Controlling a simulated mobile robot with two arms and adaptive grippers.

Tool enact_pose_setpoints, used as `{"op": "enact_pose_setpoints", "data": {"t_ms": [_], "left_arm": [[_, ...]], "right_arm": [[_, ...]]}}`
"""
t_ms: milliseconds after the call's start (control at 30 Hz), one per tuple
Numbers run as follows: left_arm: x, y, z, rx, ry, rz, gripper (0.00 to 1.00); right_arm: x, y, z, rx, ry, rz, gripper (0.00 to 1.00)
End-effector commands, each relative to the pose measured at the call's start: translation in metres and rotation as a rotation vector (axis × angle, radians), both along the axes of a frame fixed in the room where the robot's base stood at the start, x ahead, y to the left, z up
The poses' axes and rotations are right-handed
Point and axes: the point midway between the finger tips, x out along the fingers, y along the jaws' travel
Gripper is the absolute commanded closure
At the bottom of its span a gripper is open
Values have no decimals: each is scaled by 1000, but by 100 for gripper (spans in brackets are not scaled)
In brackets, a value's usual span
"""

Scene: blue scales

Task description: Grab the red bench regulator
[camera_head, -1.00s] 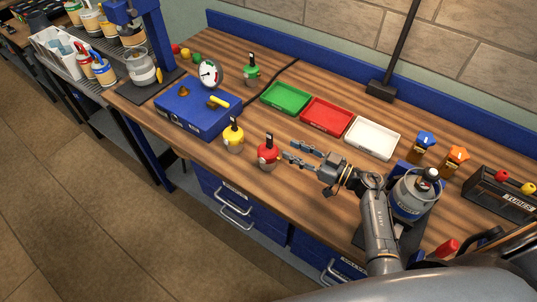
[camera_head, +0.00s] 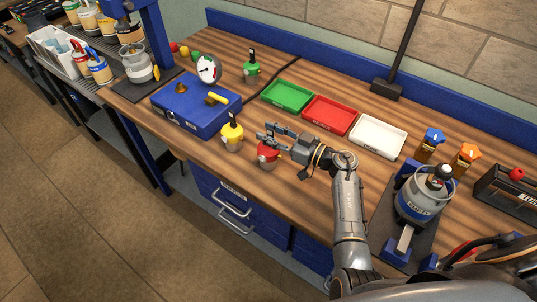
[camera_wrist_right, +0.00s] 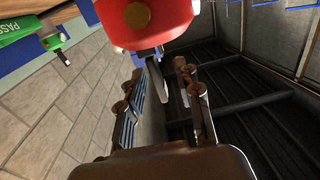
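The red bench regulator (camera_head: 267,157) stands on the wooden bench near its front edge, with a red body and a pale lower part. My right gripper (camera_head: 266,133) is at its top, fingers apart, partly hiding its dark upright tab. In the right wrist view the red body (camera_wrist_right: 150,22) fills the top, and the tab reaches down between the two open fingers (camera_wrist_right: 160,78). I cannot tell whether either finger touches it. My left gripper is not in view.
A yellow regulator (camera_head: 232,137) stands close to the left of the red one. A green regulator (camera_head: 251,71) stands farther back. A blue case (camera_head: 190,112) with a gauge is at left. Green (camera_head: 287,96), red (camera_head: 329,115) and white (camera_head: 378,137) trays lie behind the gripper.

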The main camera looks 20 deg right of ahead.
Motion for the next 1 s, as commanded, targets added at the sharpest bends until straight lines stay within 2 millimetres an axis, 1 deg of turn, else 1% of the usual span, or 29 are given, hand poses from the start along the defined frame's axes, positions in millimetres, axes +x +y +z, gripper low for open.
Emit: {"op": "enact_pose_setpoints", "data": {"t_ms": [33,67,100,167,200,233,767,900,1000], "left_arm": [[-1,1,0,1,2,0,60],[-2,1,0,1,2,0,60],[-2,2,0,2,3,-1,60],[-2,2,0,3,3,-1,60],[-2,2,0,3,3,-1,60],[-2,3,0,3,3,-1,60],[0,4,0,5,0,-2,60],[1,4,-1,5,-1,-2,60],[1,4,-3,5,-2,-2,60]], "right_arm": [[0,0,0,0,0,0,66],[0,0,0,0,0,0,70],[0,0,0,0,0,0,78],[0,0,0,0,0,0,90],[0,0,0,0,0,0,99],[0,0,0,0,0,0,100],[0,0,2,-1,-2,0,100],[0,-1,9,-2,-4,0,100],[0,-1,21,-5,-7,0,100]]}}
